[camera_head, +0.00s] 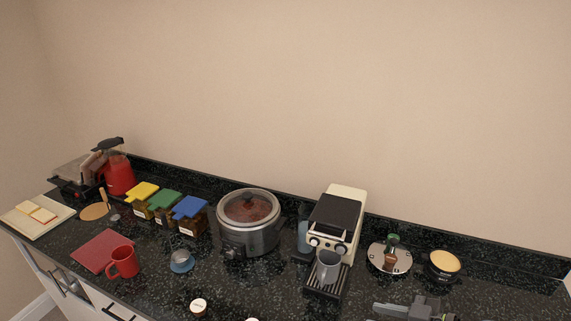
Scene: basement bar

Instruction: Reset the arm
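A grey mechanical part, which looks like my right gripper (385,309), shows at the bottom edge, right of centre. It points left above the dark counter (300,306) and is partly cut off by the frame. I cannot tell whether its fingers are open or shut, and no object is clearly seen in it. My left gripper is not in view.
A cream coffee machine (349,210) with a grey cup (328,266) stands behind and left of that part. A round metal plate (377,260) and a black bowl (437,272) stand behind it. A slow cooker (262,240) and red mug (125,264) are further left.

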